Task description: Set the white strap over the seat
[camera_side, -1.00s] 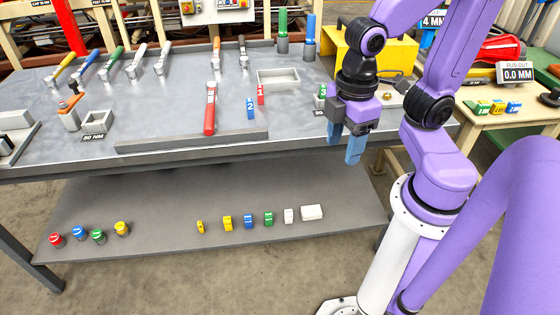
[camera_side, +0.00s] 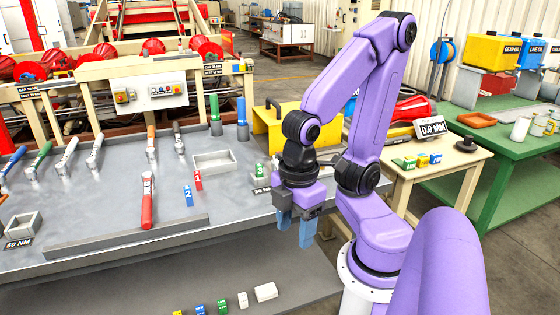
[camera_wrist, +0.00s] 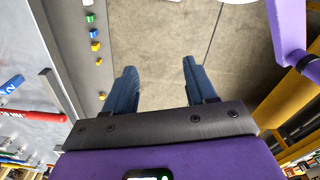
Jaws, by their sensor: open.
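My gripper (camera_side: 295,230) hangs at the right end of the grey bench (camera_side: 110,215), fingers pointing down. In the wrist view my gripper (camera_wrist: 159,70) has its two blue fingers apart, with only floor between them. A small white block (camera_side: 243,300) and a larger white block (camera_side: 266,291) lie on the lower shelf, below and left of my gripper. I cannot tell whether either is the white strap. No seat can be made out for certain.
The bench holds a red-handled tool (camera_side: 147,203), a grey tray (camera_side: 214,161) and numbered blocks, with the green one (camera_side: 260,170) close to my gripper. A yellow box-like stand (camera_side: 275,125) is behind. A side table (camera_side: 430,175) stands at right.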

